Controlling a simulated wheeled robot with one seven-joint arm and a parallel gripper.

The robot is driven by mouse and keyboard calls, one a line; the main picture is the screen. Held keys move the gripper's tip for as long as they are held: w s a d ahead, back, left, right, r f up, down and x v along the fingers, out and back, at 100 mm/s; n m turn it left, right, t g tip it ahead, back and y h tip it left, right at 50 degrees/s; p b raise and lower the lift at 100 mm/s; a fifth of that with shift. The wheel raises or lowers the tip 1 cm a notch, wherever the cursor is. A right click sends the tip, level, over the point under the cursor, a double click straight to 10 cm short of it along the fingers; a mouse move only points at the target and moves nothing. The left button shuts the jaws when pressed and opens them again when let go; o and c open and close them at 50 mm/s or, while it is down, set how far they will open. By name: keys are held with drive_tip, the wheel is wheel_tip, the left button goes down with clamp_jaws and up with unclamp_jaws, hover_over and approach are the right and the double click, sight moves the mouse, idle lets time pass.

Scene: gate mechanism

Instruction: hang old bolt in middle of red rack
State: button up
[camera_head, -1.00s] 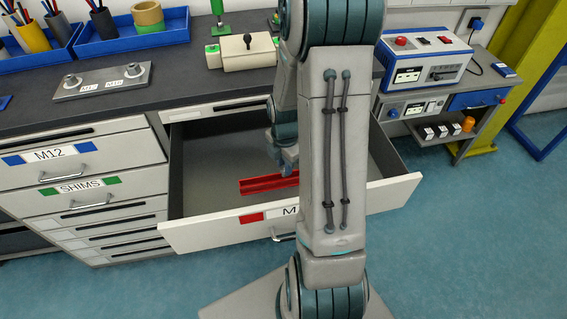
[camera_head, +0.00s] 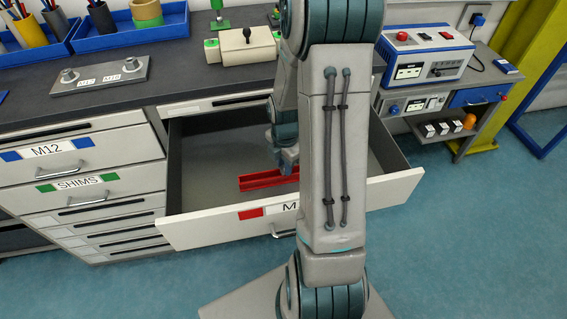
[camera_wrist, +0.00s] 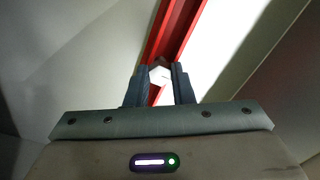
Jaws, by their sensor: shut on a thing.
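The red rack (camera_head: 262,181) lies inside the open drawer, near its front wall. In the wrist view the red rack (camera_wrist: 176,32) runs from the top edge down to my fingers. My gripper (camera_wrist: 160,76) is shut on the old bolt (camera_wrist: 159,74), of which a pale hexagonal head shows between the fingertips. The bolt is at the rack; I cannot tell whether it rests in it. In the head view my arm hides the right part of the rack, and the bolt cannot be made out.
The open drawer (camera_head: 205,221) has walls close around my gripper. The bench top (camera_head: 185,85) behind holds a plate with two bolt holders (camera_head: 100,75), a cream box (camera_head: 243,46) and blue trays (camera_head: 130,38). An instrument cart (camera_head: 440,115) stands at the right.

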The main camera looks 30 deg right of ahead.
drive_tip(key=shift+f, duration=0.15)
idle(0.3)
drive_tip(key=o, duration=1)
wheel_tip(320, 180, up, 7)
drive_tip(key=p, duration=0.6)
